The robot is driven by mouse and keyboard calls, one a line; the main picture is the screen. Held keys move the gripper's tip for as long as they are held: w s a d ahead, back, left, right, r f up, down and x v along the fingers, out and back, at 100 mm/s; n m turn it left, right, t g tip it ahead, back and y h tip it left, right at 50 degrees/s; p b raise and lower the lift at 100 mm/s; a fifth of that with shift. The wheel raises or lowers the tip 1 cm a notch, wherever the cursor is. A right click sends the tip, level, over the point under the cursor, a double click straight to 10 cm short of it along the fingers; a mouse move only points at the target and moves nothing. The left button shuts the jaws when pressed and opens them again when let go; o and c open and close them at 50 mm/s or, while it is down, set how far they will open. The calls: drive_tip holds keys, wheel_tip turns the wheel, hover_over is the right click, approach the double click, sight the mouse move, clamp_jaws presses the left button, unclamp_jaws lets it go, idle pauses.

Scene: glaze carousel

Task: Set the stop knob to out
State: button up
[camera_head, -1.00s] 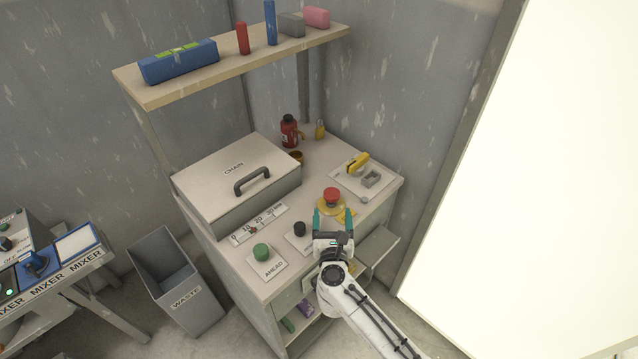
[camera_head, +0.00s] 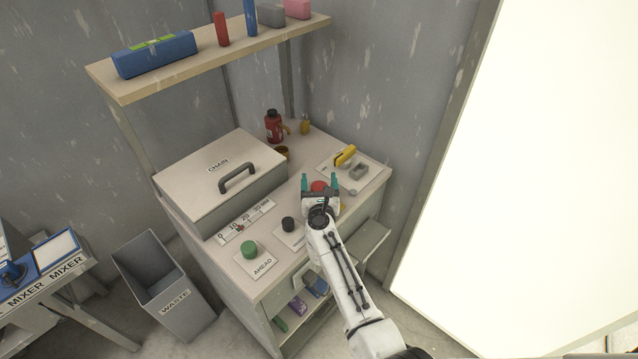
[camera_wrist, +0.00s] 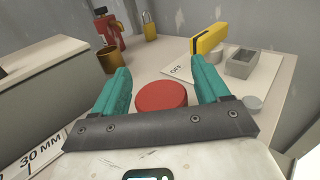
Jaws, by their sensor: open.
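The stop knob is a red mushroom button (camera_head: 318,186) near the right front of the bench top. It also shows in the wrist view (camera_wrist: 161,95), between and just beyond my two teal fingers. Its base is hidden behind my gripper in both views, so I cannot tell whether it is in or out. My gripper (camera_head: 319,181) is open, with one finger on each side of the red knob as seen from the wrist. I cannot tell whether the fingers touch it.
A yellow lever switch (camera_head: 345,155) on a white plate stands behind the knob at right. A black knob (camera_head: 288,224) and a green AHEAD button (camera_head: 249,250) lie at left. The CHAIN box (camera_head: 222,172) takes the left side. A red bottle (camera_head: 274,126) and brass cup (camera_wrist: 107,60) stand behind.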

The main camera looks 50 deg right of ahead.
clamp_jaws()
drive_tip(key=shift+r+p, duration=0.95)
drive_tip(key=shift+r, duration=0.05)
drive_tip(key=shift+w, duration=0.1)
unclamp_jaws()
